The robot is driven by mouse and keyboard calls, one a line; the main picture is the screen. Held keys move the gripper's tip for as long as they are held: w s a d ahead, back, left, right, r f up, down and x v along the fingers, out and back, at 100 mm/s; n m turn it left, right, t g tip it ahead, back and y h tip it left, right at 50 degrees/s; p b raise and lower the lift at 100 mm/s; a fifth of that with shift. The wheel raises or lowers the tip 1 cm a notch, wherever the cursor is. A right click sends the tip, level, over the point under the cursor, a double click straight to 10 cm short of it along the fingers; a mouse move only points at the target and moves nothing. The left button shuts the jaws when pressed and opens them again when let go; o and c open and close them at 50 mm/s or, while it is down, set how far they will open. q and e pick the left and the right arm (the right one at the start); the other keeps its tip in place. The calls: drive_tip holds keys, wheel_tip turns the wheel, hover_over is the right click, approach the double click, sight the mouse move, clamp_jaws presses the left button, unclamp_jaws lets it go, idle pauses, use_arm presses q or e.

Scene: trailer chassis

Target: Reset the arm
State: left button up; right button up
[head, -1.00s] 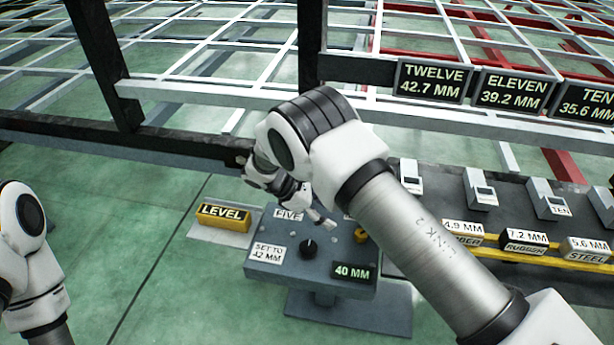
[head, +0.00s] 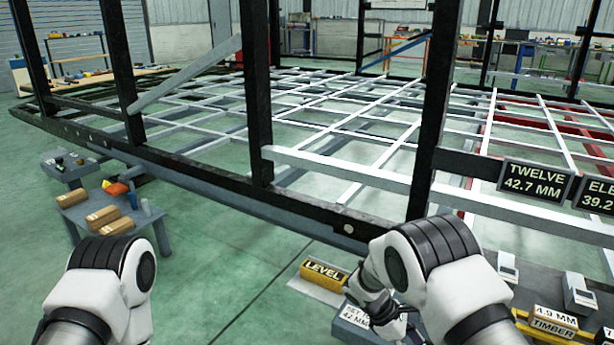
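My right arm (head: 447,265) comes in from the lower right, its white and black joint in front of the chassis rail. Its wrist and gripper (head: 398,328) hang small and partly hidden over the grey control stand. I cannot tell whether its fingers are open or shut, and no held object shows. My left arm (head: 108,275) shows only its joint and upper link at the lower left; its gripper is out of view. The stand's "SET TO 42 MM" label (head: 356,318) is partly visible; its knob is hidden or out of frame.
The yellow LEVEL block (head: 323,274) lies left of the stand. The trailer chassis, with black posts (head: 256,95) and white bars (head: 345,172), spans ahead. Signs (head: 536,179) and labelled blocks (head: 553,321) are at right. A small table with boxes (head: 102,218) stands left. Green floor between is clear.

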drive_tip(key=s+f+m+y+p, duration=0.1)
drive_tip(key=s+f+m+y, duration=0.4)
drive_tip(key=s, duration=0.6)
drive_tip(key=s+f+m+y, duration=0.3)
drive_tip(key=s+f, duration=0.5)
drive_tip(key=s, duration=0.2)
drive_tip(key=s+r+m+t, duration=0.2)
drive_tip(key=s+r+m, duration=0.1)
drive_tip(key=s+m, duration=0.4)
wheel_tip(320, 180, up, 39)
drive_tip(key=s+d+p, duration=0.1)
drive_tip(key=s+p, duration=0.1)
drive_tip(key=p, duration=3.6)
drive_tip(key=shift+f+n+t+p, duration=0.15)
drive_tip(key=shift+n+t+p, duration=0.15)
drive_tip(key=shift+t+p, duration=0.1)
